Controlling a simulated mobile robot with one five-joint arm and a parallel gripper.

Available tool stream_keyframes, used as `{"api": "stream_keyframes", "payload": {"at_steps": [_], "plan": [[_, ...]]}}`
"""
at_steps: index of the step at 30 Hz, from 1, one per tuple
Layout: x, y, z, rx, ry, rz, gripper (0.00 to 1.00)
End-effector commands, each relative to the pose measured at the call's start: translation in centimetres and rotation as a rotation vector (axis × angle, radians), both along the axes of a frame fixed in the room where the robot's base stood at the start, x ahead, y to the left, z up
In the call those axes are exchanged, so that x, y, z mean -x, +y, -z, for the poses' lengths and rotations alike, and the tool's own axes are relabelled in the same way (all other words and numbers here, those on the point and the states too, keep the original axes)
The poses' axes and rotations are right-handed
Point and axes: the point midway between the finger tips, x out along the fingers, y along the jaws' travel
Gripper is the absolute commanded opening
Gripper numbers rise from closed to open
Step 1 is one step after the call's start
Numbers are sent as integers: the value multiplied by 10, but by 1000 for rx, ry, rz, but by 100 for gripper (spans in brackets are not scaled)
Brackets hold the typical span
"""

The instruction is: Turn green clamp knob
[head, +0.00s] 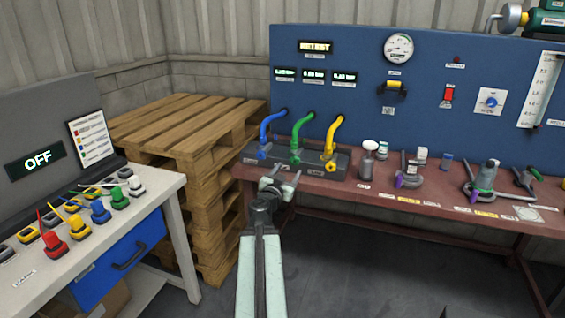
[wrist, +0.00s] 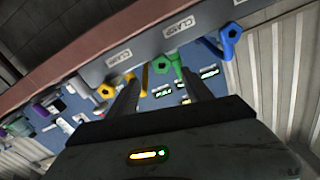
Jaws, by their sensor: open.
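The green clamp knob (head: 295,159) is on the front of a dark clamp block, below a bent green hose, between a blue knob (head: 261,154) and a yellow knob (head: 330,167). In the wrist view the green knob (wrist: 165,63) shows ahead, between the lines of my two fingers and nearer the right one. My gripper (head: 281,180) is open and empty, in front of and a little below the block. A gap to the knob seems to remain. My gripper's fingers also show in the wrist view (wrist: 158,78).
The clamp block (head: 313,160) stands on a reddish bench (head: 420,200) before a blue gauge panel (head: 430,110). Loose fittings (head: 485,178) stand to the right. Wooden pallets (head: 180,125) and a white table (head: 150,195) are at left. Floor before the bench is open.

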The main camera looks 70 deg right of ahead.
Motion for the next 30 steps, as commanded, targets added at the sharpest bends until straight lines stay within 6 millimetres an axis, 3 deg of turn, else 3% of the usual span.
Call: {"api": "stream_keyframes", "payload": {"at_steps": [5, 16, 24, 25, 30], "plan": [[-5, -9, 0, 0, 0, -6, 58], [-13, -69, 0, 0, 0, -14, 58], [-14, -72, 0, 1, 0, -16, 58], [-14, -72, 0, 1, 0, -16, 55], [-14, -72, 0, 1, 0, -16, 8]]}}
